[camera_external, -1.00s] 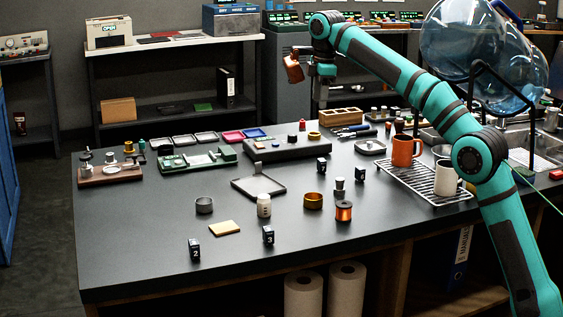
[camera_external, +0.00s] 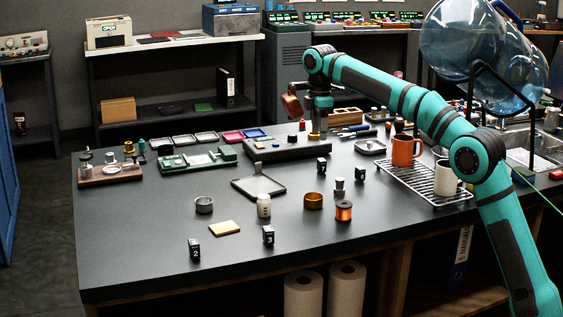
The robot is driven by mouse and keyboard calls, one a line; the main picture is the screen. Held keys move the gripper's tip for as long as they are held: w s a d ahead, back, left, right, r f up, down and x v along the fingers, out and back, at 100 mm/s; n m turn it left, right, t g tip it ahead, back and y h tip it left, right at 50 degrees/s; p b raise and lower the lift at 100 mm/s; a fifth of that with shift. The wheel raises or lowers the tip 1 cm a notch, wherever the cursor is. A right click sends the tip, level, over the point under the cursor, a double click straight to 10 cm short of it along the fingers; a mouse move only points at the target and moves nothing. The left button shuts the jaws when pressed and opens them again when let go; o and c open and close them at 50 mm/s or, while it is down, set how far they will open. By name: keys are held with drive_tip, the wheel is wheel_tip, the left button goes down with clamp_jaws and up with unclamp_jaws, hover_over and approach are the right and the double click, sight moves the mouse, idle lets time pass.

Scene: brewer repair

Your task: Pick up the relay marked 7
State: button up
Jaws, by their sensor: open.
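Several small black relays with white marks stand on the dark workbench (camera_external: 150,225). The relay marked 2 (camera_external: 194,249) and the relay marked 3 (camera_external: 268,236) are near the front edge. Two more relays stand further back: one (camera_external: 321,165) below my gripper in the picture, another (camera_external: 360,173) to its right. Their marks are too small to read, so I cannot tell which is 7. My gripper (camera_external: 318,134) points down by the right end of a dark raised block, open and empty; its fingertips are small and partly blend with a brass piece there.
An orange mug (camera_external: 405,150) and a white mug (camera_external: 447,179) stand on a wire rack at right. The front left is clear.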

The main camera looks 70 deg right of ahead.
sight(320, 160)
wheel_tip(320, 160, down, 4)
drive_tip(key=shift+s+d+f, duration=0.1)
drive_tip(key=shift+f, duration=1.25)
drive_tip(key=shift+s+d+f, duration=0.1)
drive_tip(key=shift+f, duration=1.25)
drive_tip(key=c, duration=1)
drive_tip(key=shift+c, duration=0.4)
drive_tip(key=shift+r, duration=0.15)
